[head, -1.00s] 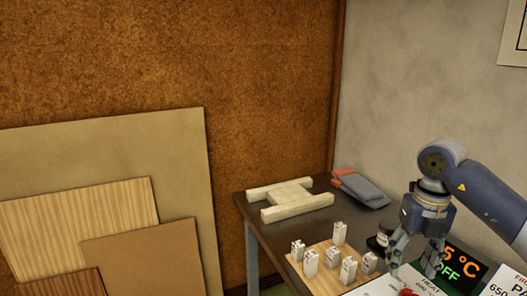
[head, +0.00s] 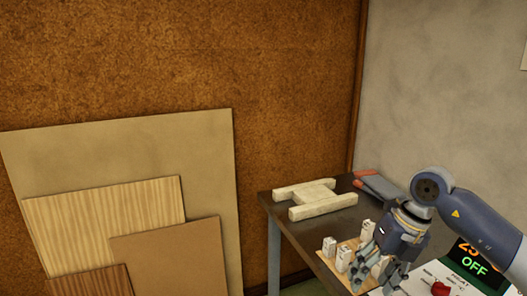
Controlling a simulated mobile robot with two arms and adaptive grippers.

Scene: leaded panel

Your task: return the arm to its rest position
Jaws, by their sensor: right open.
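My right gripper (head: 378,266) shows at the lower right in the head view, on a blue-grey arm that comes in from the right. Its fingers are apart and I see nothing held between them. It hangs over the near part of the dark table (head: 300,238), in front of a wooden board (head: 326,256) with several small white blocks (head: 343,259). The gripper hides part of the board and some blocks. Whether the fingers touch any block I cannot tell. My left gripper is not in view.
A pale wooden H-shaped frame (head: 322,206) lies on the table's far part. A heater panel reading OFF (head: 474,268) with a red knob (head: 441,288) is at right. Wood sheets (head: 170,150) lean against the brown wall at left.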

